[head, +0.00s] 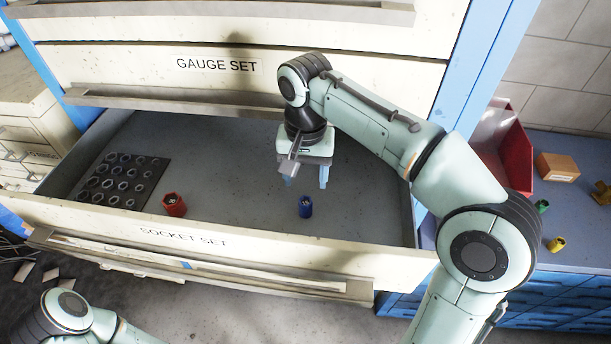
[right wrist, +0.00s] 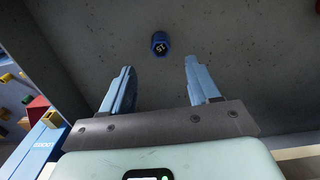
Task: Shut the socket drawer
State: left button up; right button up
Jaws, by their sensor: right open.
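The socket drawer (head: 190,238), labelled "SOCKET SET", stands pulled open below the closed "GAUGE SET" drawer (head: 220,65). Its handle (head: 200,268) runs along the front. Inside are a dark socket tray (head: 122,181) with several round holes at the left, a red socket (head: 174,205) and a blue socket (head: 305,207). My right gripper (head: 306,180) is over the drawer's inside, open and empty, behind the blue socket. In the right wrist view the blue socket (right wrist: 161,44) lies beyond and between the two open fingers (right wrist: 163,88). My left gripper is out of view; only part of my left arm shows.
A blue bench at the right holds a red bin (head: 503,150), an orange box (head: 556,167) and small green (head: 542,207) and yellow (head: 556,244) pieces. A smaller drawer cabinet (head: 30,135) stands at the left. Floor in front of the drawer is mostly clear.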

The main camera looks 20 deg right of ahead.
aim_at(109, 190)
jog(key=k+l, duration=0.15)
jog(key=l, duration=0.2)
jog(key=k+l, duration=0.15)
jog(key=l, duration=0.2)
jog(key=k+l, duration=0.15)
jog(key=l, duration=0.2)
